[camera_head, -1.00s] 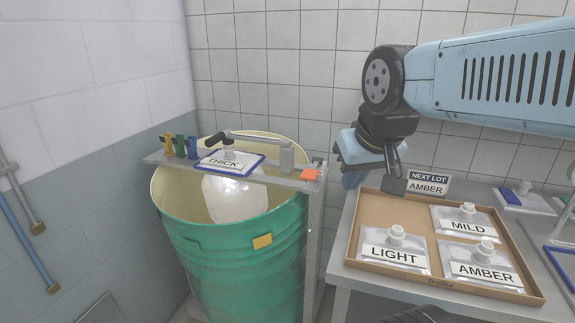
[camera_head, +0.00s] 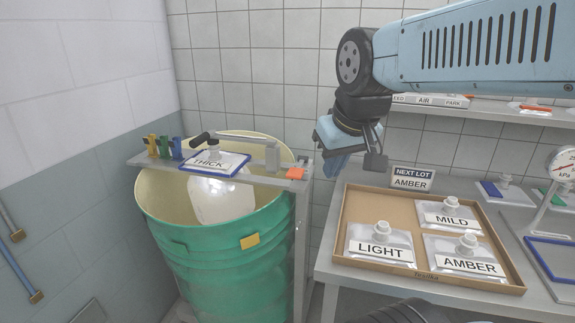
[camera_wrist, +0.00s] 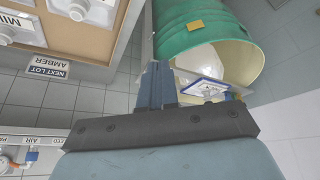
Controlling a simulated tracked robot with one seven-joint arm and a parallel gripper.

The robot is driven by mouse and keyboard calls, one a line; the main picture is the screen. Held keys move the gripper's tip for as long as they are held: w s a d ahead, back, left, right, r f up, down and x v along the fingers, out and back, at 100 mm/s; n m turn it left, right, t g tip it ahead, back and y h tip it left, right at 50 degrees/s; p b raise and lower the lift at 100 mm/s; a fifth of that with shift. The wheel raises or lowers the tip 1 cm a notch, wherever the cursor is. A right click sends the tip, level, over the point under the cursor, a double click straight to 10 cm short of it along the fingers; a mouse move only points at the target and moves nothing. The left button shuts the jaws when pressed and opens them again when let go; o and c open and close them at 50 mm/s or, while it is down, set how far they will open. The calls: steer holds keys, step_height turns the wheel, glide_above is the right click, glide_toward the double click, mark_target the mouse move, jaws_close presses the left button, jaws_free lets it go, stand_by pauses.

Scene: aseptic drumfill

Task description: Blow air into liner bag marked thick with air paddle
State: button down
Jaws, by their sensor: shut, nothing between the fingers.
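The liner bag marked THICK (camera_head: 222,202) hangs pale and rounded inside the green drum (camera_head: 218,262). Its THICK label and spout (camera_head: 212,160) lie in a blue-edged frame on the grey bar across the drum's mouth. In the wrist view the bag (camera_wrist: 203,58) shows partly, beyond my fingers. My gripper (camera_head: 335,172) is shut and empty, in the air right of the drum and above the left back of the table. Its blue fingers (camera_wrist: 157,68) are together in the wrist view. I cannot make out an air paddle with certainty.
A cardboard tray (camera_head: 365,262) holds bags marked LIGHT, MILD and AMBER. A NEXT LOT AMBER sign (camera_head: 411,180) stands behind it. A shelf (camera_head: 465,112) on the back wall bears AIR and PARK labels. A round kPa gauge (camera_head: 563,163) stands at right.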

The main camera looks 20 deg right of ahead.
steer(key=w+r+n+g, duration=0.3)
steer(key=w+r+n, duration=0.15)
steer(key=w, duration=0.65)
steer(key=n+g, duration=0.2)
steer(key=n, duration=0.4)
glide_above(294, 172)
steer(key=shift+s+f, duration=0.1)
steer(key=shift+f, duration=0.65)
steer(key=shift+d+f, duration=0.1)
step_height(294, 172, down, 14)
steer(key=shift+r, duration=0.1)
